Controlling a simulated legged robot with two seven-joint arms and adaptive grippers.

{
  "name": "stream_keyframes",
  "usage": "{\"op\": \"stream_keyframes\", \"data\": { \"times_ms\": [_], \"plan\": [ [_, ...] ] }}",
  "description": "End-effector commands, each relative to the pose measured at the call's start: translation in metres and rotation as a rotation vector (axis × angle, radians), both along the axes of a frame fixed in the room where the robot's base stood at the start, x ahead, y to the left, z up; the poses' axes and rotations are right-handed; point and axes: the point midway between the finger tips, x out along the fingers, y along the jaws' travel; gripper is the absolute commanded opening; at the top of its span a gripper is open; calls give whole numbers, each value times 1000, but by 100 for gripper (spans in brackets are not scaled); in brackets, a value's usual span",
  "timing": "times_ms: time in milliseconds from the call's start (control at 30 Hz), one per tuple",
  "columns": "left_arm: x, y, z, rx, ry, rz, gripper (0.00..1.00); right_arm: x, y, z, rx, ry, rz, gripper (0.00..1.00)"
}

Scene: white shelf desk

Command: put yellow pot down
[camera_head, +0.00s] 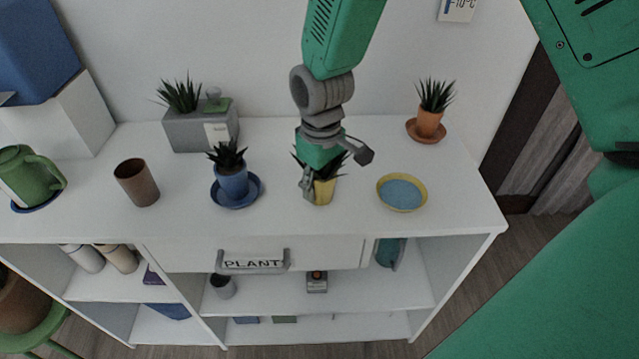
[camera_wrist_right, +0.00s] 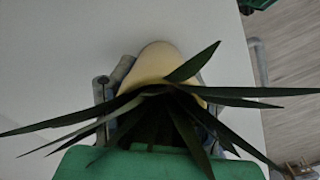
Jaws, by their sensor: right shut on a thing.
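The yellow pot (camera_head: 324,190) with a spiky green plant is in the middle right of the desk top in the head view. My right gripper (camera_head: 334,178) comes down from above and is shut on the pot. In the right wrist view the yellow pot (camera_wrist_right: 158,62) sits between the fingers, with its dark leaves spread across the picture. The gripper hides part of the pot, and I cannot tell whether its base touches the desk. A yellow saucer with a blue inside (camera_head: 402,192) lies to the right of the pot, apart from it. My left gripper is not in view.
A blue pot on a blue saucer (camera_head: 236,190) stands left of the yellow pot. A terracotta pot (camera_head: 428,122) stands at the back right, a brown cup (camera_head: 137,183) and green watering can (camera_head: 30,172) at the left. The desk's right edge lies past the yellow saucer.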

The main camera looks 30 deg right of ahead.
Motion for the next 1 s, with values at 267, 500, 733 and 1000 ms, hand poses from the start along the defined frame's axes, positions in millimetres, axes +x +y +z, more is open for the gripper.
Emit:
{"op": "stream_keyframes", "data": {
  "times_ms": [267, 500, 733, 1000],
  "plan": [
    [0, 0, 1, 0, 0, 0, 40, 0, 0, -1, 0, 1, 0, 64],
    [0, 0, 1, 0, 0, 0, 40, 0, 0, 0, 0, 1, 0, 64],
    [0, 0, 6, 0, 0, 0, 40, 0, 0, 19, 0, -2, 0, 64],
    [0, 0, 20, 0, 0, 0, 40, 1, 0, 78, 0, -4, -1, 64]
  ]
}}
